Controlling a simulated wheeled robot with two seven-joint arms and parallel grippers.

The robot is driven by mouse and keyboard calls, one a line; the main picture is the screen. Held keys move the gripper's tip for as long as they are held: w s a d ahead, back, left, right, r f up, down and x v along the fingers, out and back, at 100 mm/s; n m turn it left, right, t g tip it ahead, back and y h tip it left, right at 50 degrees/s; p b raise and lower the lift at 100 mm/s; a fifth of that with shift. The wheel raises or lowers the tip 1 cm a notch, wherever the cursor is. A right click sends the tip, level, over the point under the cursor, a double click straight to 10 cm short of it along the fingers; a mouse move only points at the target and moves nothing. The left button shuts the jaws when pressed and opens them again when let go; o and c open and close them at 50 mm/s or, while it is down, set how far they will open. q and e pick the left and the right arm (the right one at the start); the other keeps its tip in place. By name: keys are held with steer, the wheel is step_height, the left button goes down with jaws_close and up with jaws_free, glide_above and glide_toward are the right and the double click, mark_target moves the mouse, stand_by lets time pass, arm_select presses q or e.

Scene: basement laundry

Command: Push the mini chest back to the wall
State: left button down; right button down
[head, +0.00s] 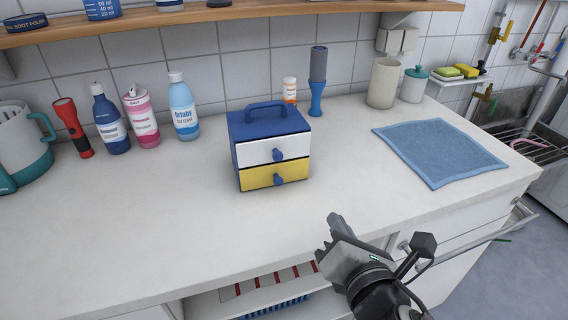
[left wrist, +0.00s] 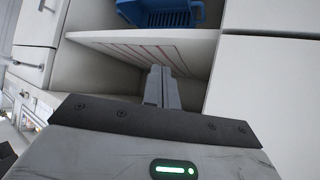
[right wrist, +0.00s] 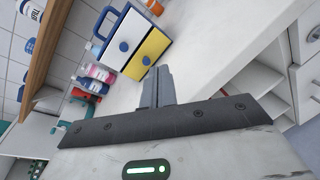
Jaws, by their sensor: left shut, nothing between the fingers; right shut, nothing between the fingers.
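The mini chest (head: 262,147) is a small blue box with a blue top handle, a white upper drawer and a yellow lower drawer, each with a blue knob. It stands upright on the white counter, away from the tiled wall, with both drawers closed. It also shows in the right wrist view (right wrist: 134,44). My right gripper (head: 327,238) is shut and empty near the counter's front edge, in front of the chest and to its right, apart from it. My left gripper (left wrist: 159,85) is shut and empty, facing the open shelf below the counter; it is outside the head view.
Behind the chest stand an orange-white bottle (head: 289,90) and a blue brush-like item (head: 317,82). Bottles (head: 183,107) and a red flashlight (head: 72,127) stand to the left. A blue cloth (head: 440,151) lies right. A wooden shelf (head: 220,12) overhangs the back. Counter before the chest is clear.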

steer(key=a+r+n+t+y, duration=0.1)
steer(key=a+r+n+y, duration=0.25)
steer(key=n, duration=0.55)
steer(key=p, duration=0.1)
glide_toward(278, 155)
steer(key=x, duration=0.5)
steer(key=shift+w+a, duration=0.15)
steer(key=shift+w, duration=0.05)
steer(key=shift+w+a, duration=0.2)
steer(key=shift+w, duration=0.5)
